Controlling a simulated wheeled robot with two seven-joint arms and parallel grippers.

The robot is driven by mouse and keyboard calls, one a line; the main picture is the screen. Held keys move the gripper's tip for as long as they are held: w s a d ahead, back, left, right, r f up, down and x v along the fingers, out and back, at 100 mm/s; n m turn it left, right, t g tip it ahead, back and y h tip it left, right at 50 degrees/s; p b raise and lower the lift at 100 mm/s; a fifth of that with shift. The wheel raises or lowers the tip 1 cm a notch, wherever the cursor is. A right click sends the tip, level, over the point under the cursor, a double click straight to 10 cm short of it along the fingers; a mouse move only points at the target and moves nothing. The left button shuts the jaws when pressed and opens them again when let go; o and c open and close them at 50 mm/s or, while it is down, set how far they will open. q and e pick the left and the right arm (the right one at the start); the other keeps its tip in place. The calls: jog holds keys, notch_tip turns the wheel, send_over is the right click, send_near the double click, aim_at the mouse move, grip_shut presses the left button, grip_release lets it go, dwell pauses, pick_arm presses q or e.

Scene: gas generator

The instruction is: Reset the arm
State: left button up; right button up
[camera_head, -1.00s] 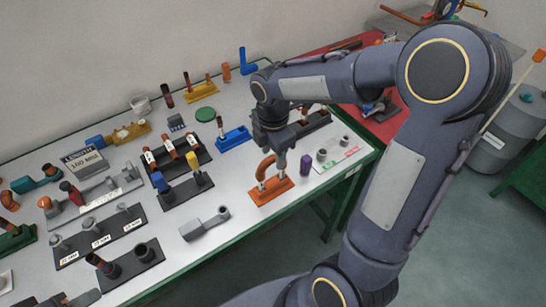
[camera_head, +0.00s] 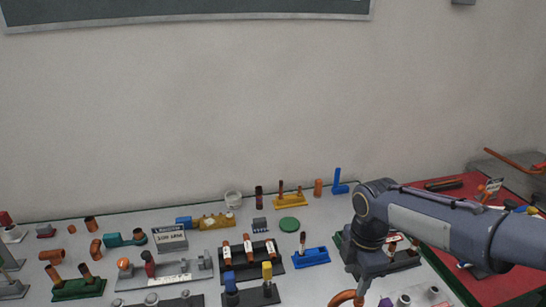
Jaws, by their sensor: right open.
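My right arm enters from the right edge of the head view. Its gripper (camera_head: 362,289) points down over the front right of the table, close beside an orange curved pipe (camera_head: 343,297). The gripper is open. Its fingertips are near the bottom edge of the picture, and I cannot tell whether they touch the pipe. The lower part of the pipe is cut off. My left gripper is not in view.
A blue block with a peg (camera_head: 311,257) stands left of the gripper. A dark rack with several tubes (camera_head: 250,250) stands farther left. A red tabletop (camera_head: 510,285) is at right.

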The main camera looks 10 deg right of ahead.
jog(key=s+a+m+t+y, duration=0.1)
jog(key=s+a+m+t, duration=0.1)
jog(key=s+m, duration=0.6)
jog(key=s+a+r+m+t+y, duration=0.1)
jog(key=s+a+m+t+y, duration=0.1)
jog(key=s+m, duration=0.6)
jog(key=shift+s+r+m+t+y, duration=0.15)
jog(key=shift+s+m+t+y, duration=0.4)
jog(key=shift+m, duration=1.65)
jog(key=shift+w+h, duration=0.2)
jog(key=shift+h, duration=0.05)
